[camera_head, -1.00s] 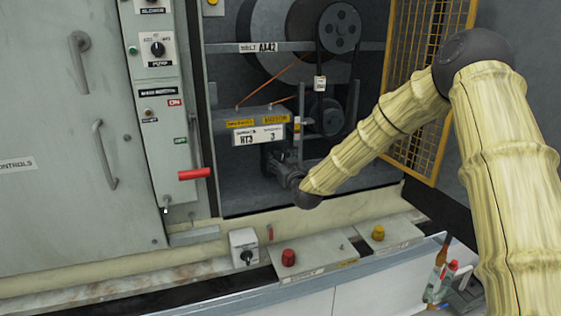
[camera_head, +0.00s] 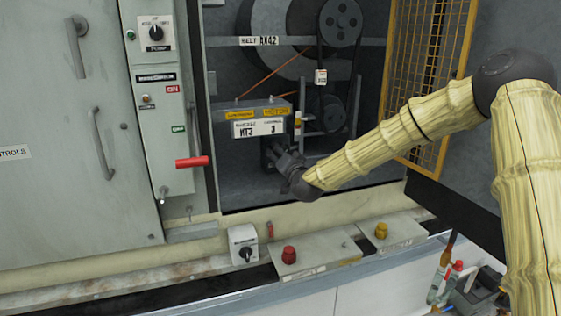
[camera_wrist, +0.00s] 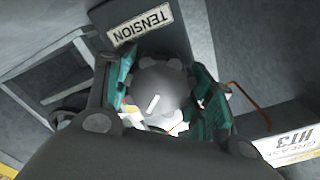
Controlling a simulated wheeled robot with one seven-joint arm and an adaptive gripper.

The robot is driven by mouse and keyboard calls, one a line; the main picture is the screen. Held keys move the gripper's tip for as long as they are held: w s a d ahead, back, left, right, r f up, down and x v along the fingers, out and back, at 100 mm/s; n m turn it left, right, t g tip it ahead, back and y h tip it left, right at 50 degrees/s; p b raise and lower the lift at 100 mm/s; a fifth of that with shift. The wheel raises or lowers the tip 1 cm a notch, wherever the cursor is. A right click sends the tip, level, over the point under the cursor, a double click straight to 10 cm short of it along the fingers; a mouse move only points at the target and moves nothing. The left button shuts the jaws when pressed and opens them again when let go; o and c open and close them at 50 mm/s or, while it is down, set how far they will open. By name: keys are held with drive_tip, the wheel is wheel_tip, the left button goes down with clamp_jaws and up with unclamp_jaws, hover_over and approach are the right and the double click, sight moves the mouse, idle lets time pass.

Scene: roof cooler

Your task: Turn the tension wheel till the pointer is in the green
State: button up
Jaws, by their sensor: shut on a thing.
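The tension wheel (camera_wrist: 165,88) is a dark grey lobed knob with a white mark, in the middle of the wrist view beside the TENSION label (camera_wrist: 140,23). My gripper (camera_wrist: 160,95) is shut on it, with a teal-padded finger on each side. In the head view my gripper (camera_head: 276,157) reaches into the open bay, below the grey box marked HT3 (camera_head: 258,128), and hides the wheel. A small upright strip with yellow and white bands (camera_head: 297,122) stands right of that box. I cannot make out a pointer or a green zone on it.
The belt and pulleys (camera_head: 341,25) are behind, with a yellow mesh guard (camera_head: 415,70) to the right. A red handle (camera_head: 191,162) sticks out at the left. Red (camera_head: 289,254) and yellow (camera_head: 381,230) buttons sit on boxes along the front ledge.

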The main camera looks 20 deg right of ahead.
drive_tip(key=m+b, duration=0.3)
drive_tip(key=m, duration=0.1)
drive_tip(key=shift+d+f+m, duration=0.1)
drive_tip(key=shift+m, duration=0.2)
drive_tip(key=m+b, duration=0.3)
drive_tip(key=m, duration=0.1)
drive_tip(key=shift+m, duration=0.3)
drive_tip(key=m+b, duration=0.4)
drive_tip(key=shift+m, duration=0.3)
drive_tip(key=shift+r+m+b, duration=0.15)
drive_tip(key=shift+m+b, duration=0.8)
drive_tip(key=shift+m, duration=0.1)
drive_tip(key=shift+r+m+b, duration=0.15)
drive_tip(key=shift+m+b, duration=0.75)
drive_tip(key=shift+m, duration=0.15)
drive_tip(key=o, duration=1)
